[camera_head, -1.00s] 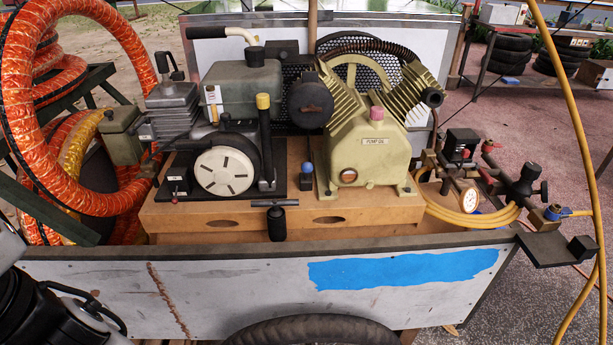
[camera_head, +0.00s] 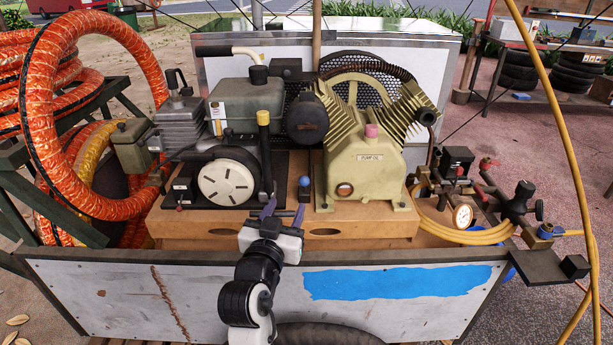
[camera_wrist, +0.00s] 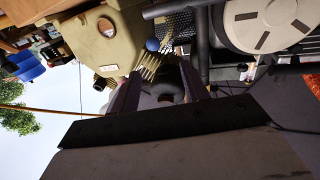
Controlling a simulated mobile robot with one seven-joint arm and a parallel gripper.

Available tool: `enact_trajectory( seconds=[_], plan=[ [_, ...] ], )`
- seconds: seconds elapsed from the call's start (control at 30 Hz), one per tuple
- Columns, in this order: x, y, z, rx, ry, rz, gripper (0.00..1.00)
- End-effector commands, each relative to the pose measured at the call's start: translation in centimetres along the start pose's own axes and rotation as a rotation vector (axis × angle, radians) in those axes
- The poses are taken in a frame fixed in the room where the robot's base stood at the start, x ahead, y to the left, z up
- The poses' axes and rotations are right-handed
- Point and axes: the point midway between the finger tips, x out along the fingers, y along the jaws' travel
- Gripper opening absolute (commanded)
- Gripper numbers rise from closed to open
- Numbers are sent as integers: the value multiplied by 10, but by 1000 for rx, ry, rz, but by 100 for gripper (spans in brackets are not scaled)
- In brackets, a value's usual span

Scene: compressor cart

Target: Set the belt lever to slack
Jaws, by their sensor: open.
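No label shows which one is the belt lever.
The cream pump (camera_head: 366,172) and the engine with its white round cover (camera_head: 227,182) stand on the deck (camera_head: 370,229). The cart's side panel (camera_head: 130,295) rises in front, below my arm. Orange hose (camera_head: 60,170) is at left, gauge and valves at right.

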Motion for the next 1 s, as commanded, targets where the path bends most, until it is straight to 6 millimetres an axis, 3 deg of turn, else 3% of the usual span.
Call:
enact_trajectory(
  seconds=[0.07,0.27,0.7,1.0],
  plan=[
    [4,10,6,-1,-22,30,45],
    [28,11,6,-2,-24,34,45],
    [116,13,7,-1,-22,30,45],
    [139,13,9,-1,-22,28,45]
  ],
)
